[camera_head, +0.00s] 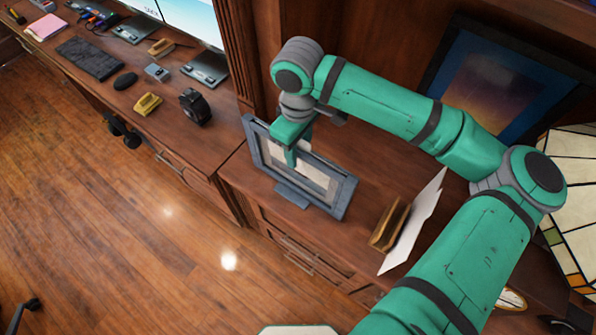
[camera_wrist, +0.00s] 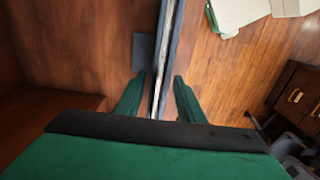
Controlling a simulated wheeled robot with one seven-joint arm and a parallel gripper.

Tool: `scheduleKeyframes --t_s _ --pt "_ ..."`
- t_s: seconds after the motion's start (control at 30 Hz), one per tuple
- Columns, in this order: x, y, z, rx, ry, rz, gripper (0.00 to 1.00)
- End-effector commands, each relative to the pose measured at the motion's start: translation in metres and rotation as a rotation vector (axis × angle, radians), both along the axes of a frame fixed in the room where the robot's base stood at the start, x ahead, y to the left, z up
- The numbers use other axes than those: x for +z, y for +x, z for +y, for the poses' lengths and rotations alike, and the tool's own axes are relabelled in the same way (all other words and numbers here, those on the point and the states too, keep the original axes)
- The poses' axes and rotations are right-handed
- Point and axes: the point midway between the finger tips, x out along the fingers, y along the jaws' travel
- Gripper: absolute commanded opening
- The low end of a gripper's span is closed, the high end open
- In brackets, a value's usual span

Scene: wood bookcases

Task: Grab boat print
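A framed print in a grey-blue frame (camera_head: 316,181) stands upright on the wooden cabinet top; its pale picture is partly hidden by my gripper, and I cannot make out a boat. My gripper (camera_head: 291,156) reaches down over its top edge, with a finger visible in front of the picture. In the wrist view, the frame's edge (camera_wrist: 168,50) runs between the two fingertips of my gripper (camera_wrist: 160,80). The fingers are apart, one on each side of the frame, with a visible gap on the left; contact on the right is unclear.
A second picture (camera_head: 492,85) in a dark frame leans at the back. A brown object (camera_head: 389,225) and a white sheet (camera_head: 414,226) are right of the print. A stained-glass lamp (camera_head: 573,200) stands far right. A desk (camera_head: 150,75) with small items is left.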

Motion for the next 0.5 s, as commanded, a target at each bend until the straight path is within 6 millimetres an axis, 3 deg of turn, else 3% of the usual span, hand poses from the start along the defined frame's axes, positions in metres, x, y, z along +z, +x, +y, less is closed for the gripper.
scheduleKeyframes --t_s 0.3,0.5 --pt "-0.040 0.007 0.001 -0.001 0.000 0.000 0.35" --pt "-0.046 0.007 0.001 -0.001 0.001 -0.001 0.35"
